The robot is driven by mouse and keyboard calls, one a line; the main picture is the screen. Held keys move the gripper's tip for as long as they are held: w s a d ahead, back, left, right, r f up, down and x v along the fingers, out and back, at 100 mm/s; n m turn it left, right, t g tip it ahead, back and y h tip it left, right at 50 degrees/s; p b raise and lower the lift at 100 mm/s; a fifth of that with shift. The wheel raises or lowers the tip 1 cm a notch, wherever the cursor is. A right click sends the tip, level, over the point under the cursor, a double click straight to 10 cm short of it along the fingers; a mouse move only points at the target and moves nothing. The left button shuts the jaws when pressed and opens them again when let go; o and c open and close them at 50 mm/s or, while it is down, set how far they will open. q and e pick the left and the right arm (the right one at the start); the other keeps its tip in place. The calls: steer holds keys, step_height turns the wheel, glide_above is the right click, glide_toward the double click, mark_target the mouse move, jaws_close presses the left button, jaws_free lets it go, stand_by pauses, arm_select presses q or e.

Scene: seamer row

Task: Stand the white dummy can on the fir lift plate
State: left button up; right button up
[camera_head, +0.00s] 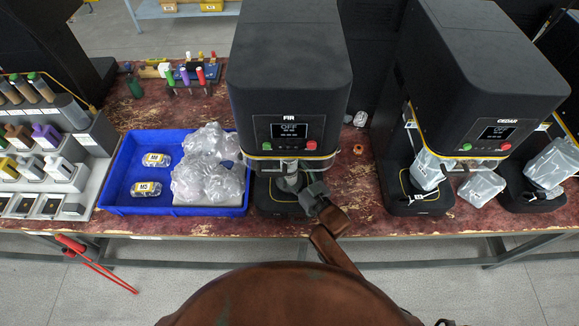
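The FIR seamer (290,85) is a black machine with its display reading OFF. Its base (270,200) is dark with a yellow line, and the lift plate is mostly hidden by the machine head and my gripper. My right gripper (298,190) reaches into the opening under the FIR head from the front right. A pale grey-green upright shape (289,181) is at its fingertips; I cannot tell whether it is a can or a machine part, or whether the fingers touch it. A small whitish object (360,118) stands at the back between the seamers. My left gripper is not in view.
A blue tray (130,208) with bagged items and yellow-labelled packs lies left of FIR. The CEDAR seamer (480,80) stands right, with clear bags around it. A small orange ring (358,149) lies between the machines. Hand tools (188,76) stand behind the tray.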

steer(key=shift+s+d+r, duration=0.1)
steer(key=shift+r, duration=0.05)
steer(key=v, duration=1.1)
steer(key=shift+s+d, duration=0.25)
steer(key=shift+s, duration=0.05)
